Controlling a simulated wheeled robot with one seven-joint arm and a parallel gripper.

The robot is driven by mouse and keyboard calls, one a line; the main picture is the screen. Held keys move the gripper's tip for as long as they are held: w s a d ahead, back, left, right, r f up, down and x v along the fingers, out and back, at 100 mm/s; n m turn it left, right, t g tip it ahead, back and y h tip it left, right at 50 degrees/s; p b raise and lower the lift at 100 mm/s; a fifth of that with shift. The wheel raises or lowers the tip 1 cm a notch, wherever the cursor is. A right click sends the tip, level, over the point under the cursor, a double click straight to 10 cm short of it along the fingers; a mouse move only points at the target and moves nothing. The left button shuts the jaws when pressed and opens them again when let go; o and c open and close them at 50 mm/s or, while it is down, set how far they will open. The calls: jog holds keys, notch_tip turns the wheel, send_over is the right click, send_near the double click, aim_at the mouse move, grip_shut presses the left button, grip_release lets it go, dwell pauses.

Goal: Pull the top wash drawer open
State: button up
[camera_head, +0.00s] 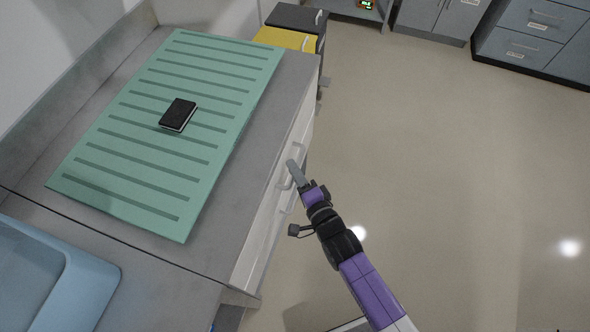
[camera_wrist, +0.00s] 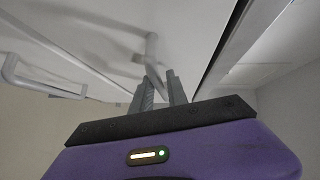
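The wash drawers are pale fronts under the grey counter. The top drawer (camera_head: 262,232) looks flush with the counter front. Its handle (camera_head: 283,178) is a light bar, which also shows in the wrist view (camera_wrist: 151,55). My gripper (camera_head: 293,172) is at this handle, reaching in from the lower right. In the wrist view my gripper (camera_wrist: 160,82) has its two grey fingers apart, with the end of the handle bar showing between them. I cannot tell whether either finger touches the bar.
A second handle (camera_wrist: 40,78) shows at the left of the wrist view. A green ribbed mat (camera_head: 165,150) with a black-topped block (camera_head: 178,114) lies on the counter, beside a blue basin (camera_head: 50,275). A yellow-and-dark cart (camera_head: 287,38) stands beyond. The floor to the right is clear.

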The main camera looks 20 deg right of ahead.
grip_shut()
dwell(1.4)
